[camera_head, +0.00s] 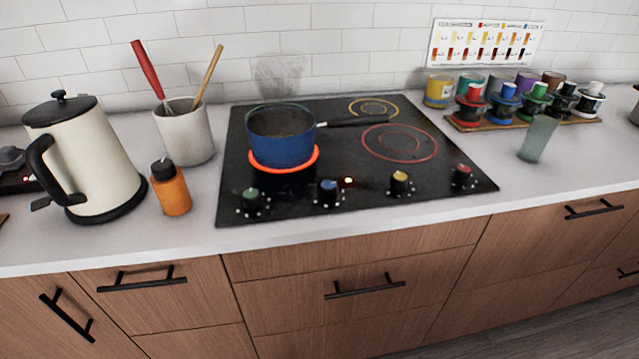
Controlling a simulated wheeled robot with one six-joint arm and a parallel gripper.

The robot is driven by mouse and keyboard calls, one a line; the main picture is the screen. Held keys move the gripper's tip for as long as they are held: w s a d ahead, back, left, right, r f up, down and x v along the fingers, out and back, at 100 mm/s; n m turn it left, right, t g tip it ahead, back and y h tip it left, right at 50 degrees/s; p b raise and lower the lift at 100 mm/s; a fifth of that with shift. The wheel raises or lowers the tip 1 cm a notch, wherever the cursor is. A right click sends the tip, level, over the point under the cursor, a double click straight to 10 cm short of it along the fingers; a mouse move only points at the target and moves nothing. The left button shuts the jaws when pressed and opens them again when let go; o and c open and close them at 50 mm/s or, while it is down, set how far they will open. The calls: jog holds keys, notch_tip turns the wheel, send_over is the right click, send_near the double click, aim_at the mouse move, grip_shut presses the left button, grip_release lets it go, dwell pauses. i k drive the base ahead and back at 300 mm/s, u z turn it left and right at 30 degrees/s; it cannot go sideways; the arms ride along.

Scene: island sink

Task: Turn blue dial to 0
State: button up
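The blue dial (329,193) sits near the front edge of the black cooktop (360,170), second from the left in a row of dials. Its exact setting is too small to read. Faint steam rises above the pot. My gripper is not in view.
Green (253,197), yellow (400,181) and red (462,174) dials share the row. An orange bottle (172,192), a kettle (97,162) and a utensil crock (187,135) stand left. A glass (537,140) and several colored jars stand right. The pot's black handle (352,122) points right.

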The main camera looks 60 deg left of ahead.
aim_at(329, 190)
jog(key=z, duration=0.1)
jog(key=k, duration=0.2)
jog(key=u, duration=1.9)
jog(key=i, duration=0.8)
jog(key=u, duration=0.2)
